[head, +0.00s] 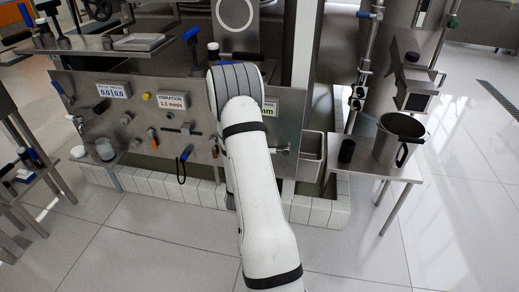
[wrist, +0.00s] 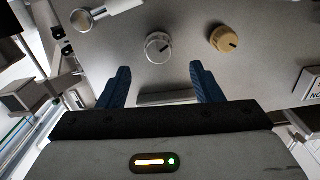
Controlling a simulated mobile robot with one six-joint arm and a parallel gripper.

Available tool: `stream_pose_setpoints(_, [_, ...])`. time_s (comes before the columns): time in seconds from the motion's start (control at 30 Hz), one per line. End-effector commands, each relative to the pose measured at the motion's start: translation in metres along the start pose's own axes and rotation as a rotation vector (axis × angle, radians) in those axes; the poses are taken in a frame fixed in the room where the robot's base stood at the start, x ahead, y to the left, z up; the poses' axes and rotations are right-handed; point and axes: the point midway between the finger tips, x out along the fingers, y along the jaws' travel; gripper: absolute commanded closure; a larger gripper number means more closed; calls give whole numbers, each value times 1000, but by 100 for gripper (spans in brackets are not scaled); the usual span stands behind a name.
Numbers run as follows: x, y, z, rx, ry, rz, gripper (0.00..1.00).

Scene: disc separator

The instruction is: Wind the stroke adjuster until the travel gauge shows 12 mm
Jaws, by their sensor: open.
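A display ending in "mm" (head: 270,108) shows at the right of the steel panel in the head view. My arm covers its number, and I cannot tell for sure that it is the travel gauge. In the wrist view a round silver knob (wrist: 158,47) with a pointer mark sits on the panel, just beyond and between my fingers. A tan knob (wrist: 224,38) sits to its right. I cannot tell which knob is the stroke adjuster. My gripper (wrist: 161,77) is open, with blue fingers apart and nothing held. In the head view my arm hides it.
The steel panel (head: 225,165) carries a vibration display (head: 171,101) reading 1.1 mm/s, and several knobs and levers. A chrome handle (wrist: 105,14) stands out at the wrist view's top left. A side table (head: 375,165) with a pot (head: 400,135) stands at right. The front floor is clear.

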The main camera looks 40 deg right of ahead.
Motion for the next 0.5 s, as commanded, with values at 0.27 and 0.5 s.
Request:
stream_pose_setpoints(0.27, [35,3,1,-1,16,7,41])
stream_pose_setpoints(0.5, [68,3,1,-2,13,6,41])
